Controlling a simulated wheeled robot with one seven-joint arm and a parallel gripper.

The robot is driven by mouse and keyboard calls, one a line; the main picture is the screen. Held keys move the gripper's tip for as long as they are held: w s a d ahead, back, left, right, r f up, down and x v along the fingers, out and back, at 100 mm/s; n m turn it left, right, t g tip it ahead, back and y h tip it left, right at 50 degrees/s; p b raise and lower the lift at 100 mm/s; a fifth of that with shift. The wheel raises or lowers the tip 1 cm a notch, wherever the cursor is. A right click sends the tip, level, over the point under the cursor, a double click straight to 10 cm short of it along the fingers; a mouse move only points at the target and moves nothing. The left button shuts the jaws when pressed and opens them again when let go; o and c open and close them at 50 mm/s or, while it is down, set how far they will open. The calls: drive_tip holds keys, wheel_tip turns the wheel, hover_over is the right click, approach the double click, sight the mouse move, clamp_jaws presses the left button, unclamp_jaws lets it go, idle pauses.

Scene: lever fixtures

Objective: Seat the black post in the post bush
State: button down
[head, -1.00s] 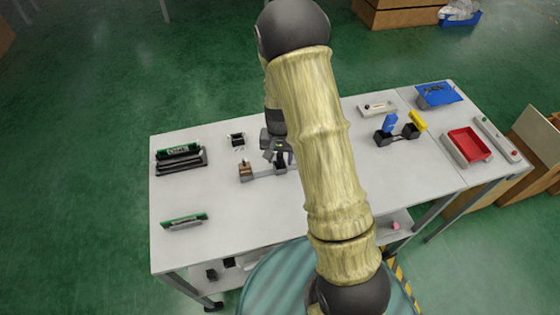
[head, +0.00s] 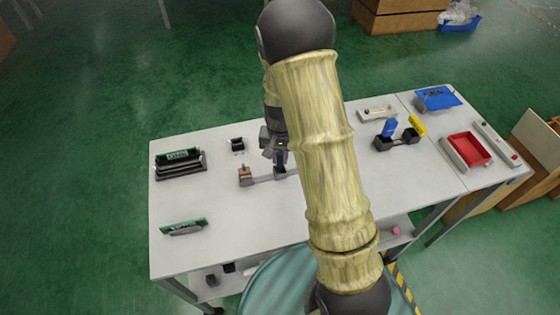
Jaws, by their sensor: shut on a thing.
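My gripper (head: 277,152) is at the middle of the table, partly hidden behind my arm. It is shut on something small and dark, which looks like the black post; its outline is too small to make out. Just below it in the picture is a grey bar fixture (head: 262,180) with a brown block (head: 245,174) at its left end and a dark upright block (head: 280,172) at its right end. The gripper is close above that right end. I cannot tell which part is the post bush, or whether the held thing touches the fixture.
A small black part (head: 237,144) lies left of the gripper. Green boards in dark racks (head: 180,160) and a lone green board (head: 184,227) are at the left. A fixture with blue and yellow levers (head: 397,138) and a red tray (head: 469,147) are at the right.

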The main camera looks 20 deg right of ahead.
wheel_tip(320, 180, up, 7)
drive_tip(key=shift+r, duration=0.2)
idle(0.6)
